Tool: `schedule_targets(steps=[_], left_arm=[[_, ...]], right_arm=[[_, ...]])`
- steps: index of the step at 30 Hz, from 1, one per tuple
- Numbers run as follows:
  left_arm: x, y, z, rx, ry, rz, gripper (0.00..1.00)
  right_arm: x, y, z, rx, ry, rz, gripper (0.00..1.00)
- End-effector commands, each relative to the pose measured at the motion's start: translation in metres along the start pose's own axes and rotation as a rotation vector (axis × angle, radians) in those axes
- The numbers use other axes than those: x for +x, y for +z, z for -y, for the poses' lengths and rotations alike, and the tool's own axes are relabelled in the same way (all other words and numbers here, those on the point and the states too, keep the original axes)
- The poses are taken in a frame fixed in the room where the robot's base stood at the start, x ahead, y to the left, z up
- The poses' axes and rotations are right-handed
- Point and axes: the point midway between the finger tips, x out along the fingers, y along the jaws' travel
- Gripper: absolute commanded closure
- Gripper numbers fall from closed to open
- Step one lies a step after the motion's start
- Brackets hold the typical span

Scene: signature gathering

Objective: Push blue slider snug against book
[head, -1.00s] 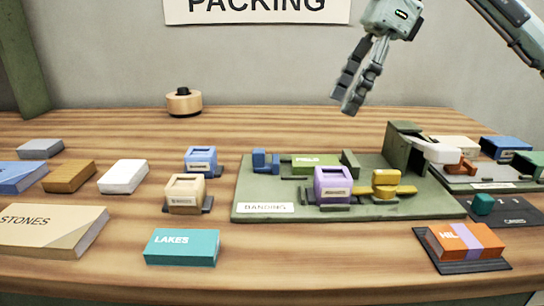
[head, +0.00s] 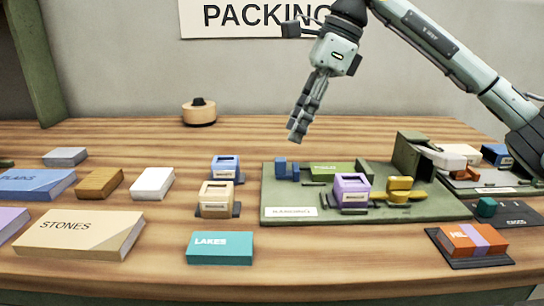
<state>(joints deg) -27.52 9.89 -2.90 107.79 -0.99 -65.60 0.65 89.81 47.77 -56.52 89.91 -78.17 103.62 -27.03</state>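The blue slider (head: 287,170) sits at the left end of the back row on the green banding board. The green book (head: 331,171) lies just right of it on the same board, with a small gap between the two. My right gripper (head: 297,133) hangs in the air above and behind the slider, fingers pointing down, touching nothing. Its fingers overlap in this view, so their opening is hidden. My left gripper is not in view.
On the board a purple block (head: 351,190) and a yellow clamp (head: 399,190) stand in front of the book. A tall green block (head: 413,155) stands at the right. Blue (head: 225,167) and tan (head: 217,197) holders stand left of the board. The table behind is mostly clear.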

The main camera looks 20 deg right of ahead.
Motion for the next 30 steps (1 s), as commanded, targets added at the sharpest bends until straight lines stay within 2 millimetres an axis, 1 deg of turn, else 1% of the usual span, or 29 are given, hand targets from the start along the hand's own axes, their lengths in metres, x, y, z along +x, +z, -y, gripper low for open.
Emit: schedule_targets(steps=[5, 9, 15, 19, 26, 30], left_arm=[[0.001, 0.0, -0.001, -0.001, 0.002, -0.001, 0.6], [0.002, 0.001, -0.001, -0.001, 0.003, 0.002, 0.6], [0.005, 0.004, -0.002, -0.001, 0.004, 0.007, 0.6], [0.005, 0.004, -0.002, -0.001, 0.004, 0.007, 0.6], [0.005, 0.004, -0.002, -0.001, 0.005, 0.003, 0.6], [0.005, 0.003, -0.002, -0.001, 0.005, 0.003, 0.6]], right_arm=[[0.024, -0.001, 0.0, 0.0, 0.002, -0.004, 0.6], [0.047, -0.001, 0.0, 0.0, 0.003, -0.003, 0.6], [0.07, -0.001, 0.0, 0.0, 0.001, -0.002, 0.6], [0.076, 0.0, 0.0, 0.0, 0.001, -0.001, 0.6], [0.077, 0.0, 0.0, 0.0, 0.0, -0.001, 0.6], [0.076, 0.0, 0.0, 0.0, 0.0, -0.001, 0.78]])
